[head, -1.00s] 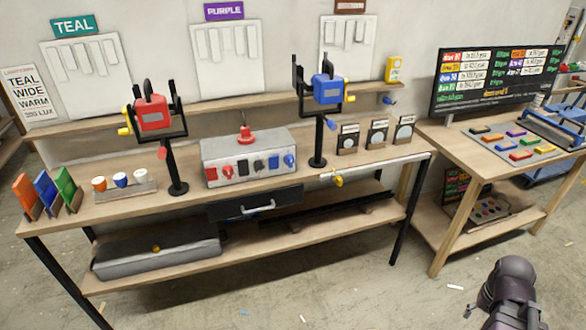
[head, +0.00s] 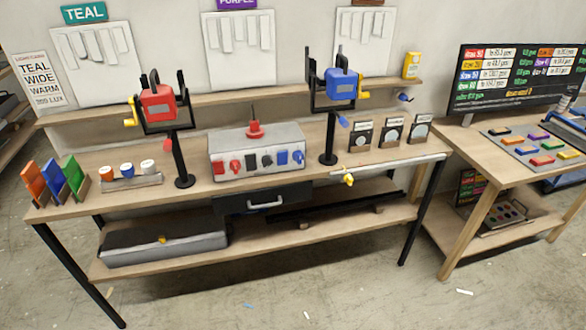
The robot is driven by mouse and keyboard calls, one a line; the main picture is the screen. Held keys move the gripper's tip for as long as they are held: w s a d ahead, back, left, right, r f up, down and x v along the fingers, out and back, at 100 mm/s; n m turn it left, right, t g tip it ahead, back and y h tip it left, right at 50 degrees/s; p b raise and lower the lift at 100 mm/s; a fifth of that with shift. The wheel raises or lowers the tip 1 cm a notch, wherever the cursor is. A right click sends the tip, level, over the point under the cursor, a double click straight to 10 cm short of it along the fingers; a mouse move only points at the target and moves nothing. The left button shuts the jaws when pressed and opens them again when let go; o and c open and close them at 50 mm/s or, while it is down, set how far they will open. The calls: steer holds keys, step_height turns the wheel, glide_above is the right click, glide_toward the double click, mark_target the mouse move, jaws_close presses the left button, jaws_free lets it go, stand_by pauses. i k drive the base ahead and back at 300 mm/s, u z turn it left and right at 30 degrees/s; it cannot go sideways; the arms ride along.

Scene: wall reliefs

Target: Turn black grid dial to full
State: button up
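A grey control box (head: 230,146) stands on the middle of the workbench, with a row of red, black and blue controls on its front and a red knob (head: 254,130) on top. Two black controls (head: 258,161) sit at the middle of that row. Their markings and settings are too small to read, so I cannot tell which one is the grid dial. Three black plates with pale round faces (head: 391,134) stand further right on the bench. My gripper is not in view.
A red lamp (head: 159,103) and a blue lamp (head: 341,84) stand on black posts on the workbench (head: 200,196). Coloured panels (head: 53,180) and small cups stand at left. A second table (head: 480,160) with a screen (head: 505,77) is at right. The floor in front is clear apart from small scraps.

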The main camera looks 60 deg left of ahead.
mark_target(266, 160)
steer(key=z, duration=0.1)
steer(key=k, duration=0.95)
steer(key=u, duration=2.7)
steer(key=i, duration=0.25)
steer(key=z, duration=0.35)
